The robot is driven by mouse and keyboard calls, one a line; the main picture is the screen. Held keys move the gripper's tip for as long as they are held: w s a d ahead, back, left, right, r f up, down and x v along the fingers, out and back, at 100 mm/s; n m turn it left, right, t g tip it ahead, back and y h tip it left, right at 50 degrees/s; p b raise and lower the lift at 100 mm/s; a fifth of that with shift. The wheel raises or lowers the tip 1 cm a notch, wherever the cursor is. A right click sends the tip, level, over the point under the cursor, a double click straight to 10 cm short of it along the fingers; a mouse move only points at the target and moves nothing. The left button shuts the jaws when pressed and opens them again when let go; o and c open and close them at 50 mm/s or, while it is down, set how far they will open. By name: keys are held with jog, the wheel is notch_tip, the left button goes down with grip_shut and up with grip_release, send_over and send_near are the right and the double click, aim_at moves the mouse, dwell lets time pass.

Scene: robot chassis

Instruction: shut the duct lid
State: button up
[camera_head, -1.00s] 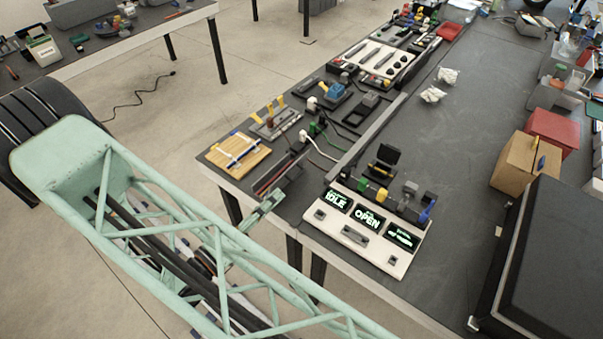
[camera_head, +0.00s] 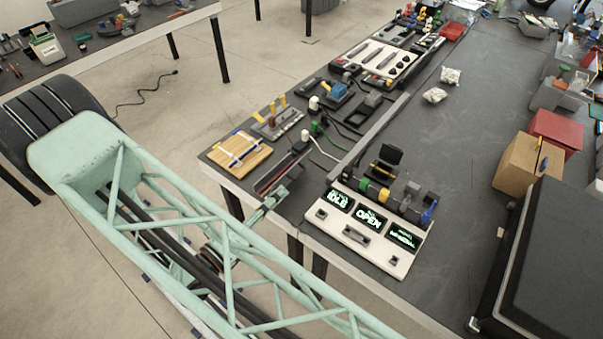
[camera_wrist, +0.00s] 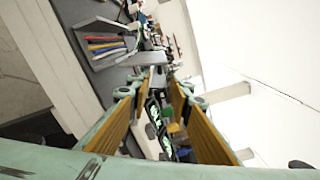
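The cable duct (camera_head: 272,174) is a dark trough with coloured wires at the table's left edge; its wires show in the wrist view (camera_wrist: 105,46). A grey plate beside it, seemingly the raised lid (camera_wrist: 145,59), shows ahead of my gripper in the wrist view. The lid's exact angle is hard to tell. My gripper (camera_wrist: 160,92) has its two tan-padded fingers spread wide with nothing clearly between them. In the head view my gripper (camera_head: 272,199) is small, just in front of the duct at the table edge. Contact with the lid cannot be made out.
A white panel (camera_head: 330,216) right of my gripper has lit screens; one reads OPEN, another IDLE. The dark tabletop (camera_head: 430,150) farther right is largely clear.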

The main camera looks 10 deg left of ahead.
aim_at(302, 172)
jog(key=shift+b+x, duration=0.4)
jog(key=shift+x, duration=5.6)
jog(key=shift+c, duration=0.7)
grip_shut()
